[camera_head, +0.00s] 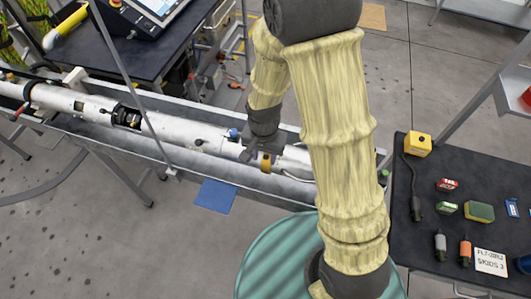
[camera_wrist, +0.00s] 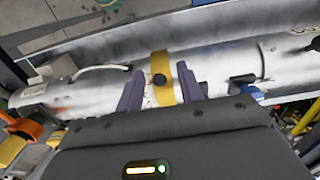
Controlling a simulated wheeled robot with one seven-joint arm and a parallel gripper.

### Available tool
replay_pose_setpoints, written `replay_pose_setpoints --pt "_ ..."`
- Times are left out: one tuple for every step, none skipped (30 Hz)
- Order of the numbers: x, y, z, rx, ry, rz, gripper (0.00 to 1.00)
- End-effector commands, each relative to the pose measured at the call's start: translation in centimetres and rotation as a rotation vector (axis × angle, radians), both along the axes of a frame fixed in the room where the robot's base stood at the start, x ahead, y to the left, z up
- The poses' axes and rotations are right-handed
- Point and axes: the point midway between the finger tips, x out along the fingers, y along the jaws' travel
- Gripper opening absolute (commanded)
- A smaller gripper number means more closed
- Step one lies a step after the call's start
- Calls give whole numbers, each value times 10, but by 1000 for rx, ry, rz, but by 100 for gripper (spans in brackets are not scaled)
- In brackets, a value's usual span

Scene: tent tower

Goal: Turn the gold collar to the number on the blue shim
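The gold collar (camera_head: 266,162) is a band around the white tube (camera_head: 190,133) lying in a metal trough. In the wrist view the collar (camera_wrist: 163,88) has a round black knob on it. My gripper (camera_wrist: 160,91) is open, with one purple-grey finger on each side of the collar; I see a gap on the left, and cannot tell if the right finger touches. In the head view my gripper (camera_head: 258,151) is low over the tube. A small blue piece (camera_head: 233,133) shows at the tube left of my gripper; I cannot tell if it is the shim. No number on it is readable.
A dark table (camera_head: 430,255) at right holds a yellow block, small boxes, bottles and a white card (camera_head: 490,261). A diagonal bar (camera_head: 128,80) crosses in front of the trough. A workbench stands behind.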

Motion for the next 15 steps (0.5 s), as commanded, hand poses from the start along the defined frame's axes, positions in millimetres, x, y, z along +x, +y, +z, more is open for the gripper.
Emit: replay_pose_setpoints --pt "1 -1 0 1 -1 -4 37" --pt "1 -2 0 0 -2 -5 37" --pt "2 -2 0 0 -3 -7 37" --pt "2 -3 0 0 -3 -8 37" --pt "2 -3 0 0 -3 -9 37" --pt "3 -3 0 0 -4 -10 37" --pt "3 -4 1 0 -4 -10 37" --pt "3 -4 1 0 -5 -10 37" --pt "3 -4 2 1 -6 -11 37" --pt "4 -4 4 1 -7 -11 37" --pt "4 -4 6 1 -7 -10 37" --pt "4 -3 9 1 -8 -10 37" --pt "4 -3 11 1 -9 -10 37" --pt "4 -3 14 2 -9 -10 37" --pt "4 -3 19 2 -10 -10 37"
